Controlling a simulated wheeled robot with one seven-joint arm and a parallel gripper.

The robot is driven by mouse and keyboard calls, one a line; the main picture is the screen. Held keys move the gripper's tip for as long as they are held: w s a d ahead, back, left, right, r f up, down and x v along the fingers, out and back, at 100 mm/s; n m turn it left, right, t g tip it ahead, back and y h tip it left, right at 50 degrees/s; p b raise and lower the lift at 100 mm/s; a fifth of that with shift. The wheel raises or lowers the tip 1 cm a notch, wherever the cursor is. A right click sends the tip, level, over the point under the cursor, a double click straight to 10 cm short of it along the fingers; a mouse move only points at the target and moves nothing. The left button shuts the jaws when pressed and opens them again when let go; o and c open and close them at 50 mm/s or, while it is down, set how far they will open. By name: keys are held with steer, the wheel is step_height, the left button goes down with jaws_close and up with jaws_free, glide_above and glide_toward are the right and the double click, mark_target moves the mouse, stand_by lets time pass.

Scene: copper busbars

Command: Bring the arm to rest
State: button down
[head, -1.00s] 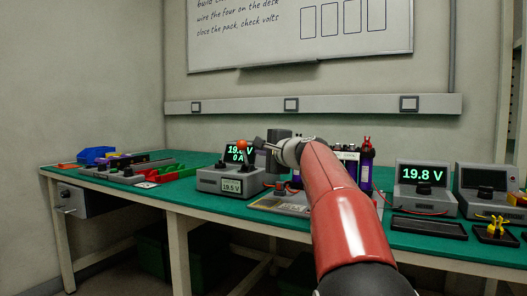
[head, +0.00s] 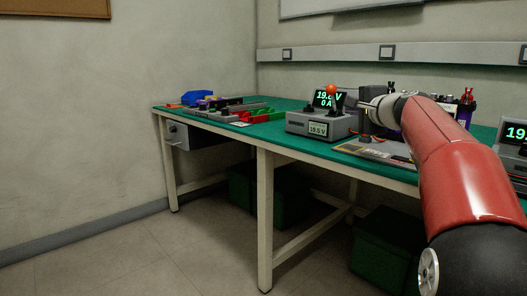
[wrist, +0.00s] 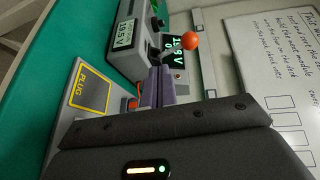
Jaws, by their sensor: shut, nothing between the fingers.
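My red arm (head: 455,160) reaches over the green bench from the right side of the head view. My gripper (head: 364,105) is at its far end, above the bench and just right of the grey meter box (head: 319,124) with the orange-red ball. In the wrist view my gripper's two fingers (wrist: 159,78) are together and hold nothing. The meter box (wrist: 125,50) and the orange ball (wrist: 190,43) lie beyond the fingertips there. The picture does not show clearly how far apart the fingers and the box are.
The green bench (head: 280,136) carries blue, red and green bins (head: 198,97) at its far left. A board marked PLUG (wrist: 88,90) lies beside my gripper. Purple-and-black cells (head: 465,112) stand behind my arm. The floor (head: 140,250) at left is clear.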

steer(key=s+a+f+n+g, duration=0.35)
steer(key=s+a+f, duration=0.3)
steer(key=s, duration=0.25)
steer(key=s+a+f+n+g, duration=0.2)
steer(key=s+a+f+n, duration=0.35)
steer(key=s+a, duration=0.2)
steer(key=s+f+n+g+h+p, duration=0.1)
steer(key=s+f+n+g, duration=0.25)
steer(key=s+f, duration=0.75)
steer(key=s+f+n+g+h, duration=0.2)
steer(key=s+f+n, duration=0.2)
steer(key=s+f, duration=0.65)
step_height(320, 180, up, 15)
steer(key=s+p, duration=0.1)
steer(key=p, duration=1.1)
steer(key=shift+s+p, duration=0.3)
steer(key=shift+s, duration=0.1)
steer(key=shift+m, duration=0.25)
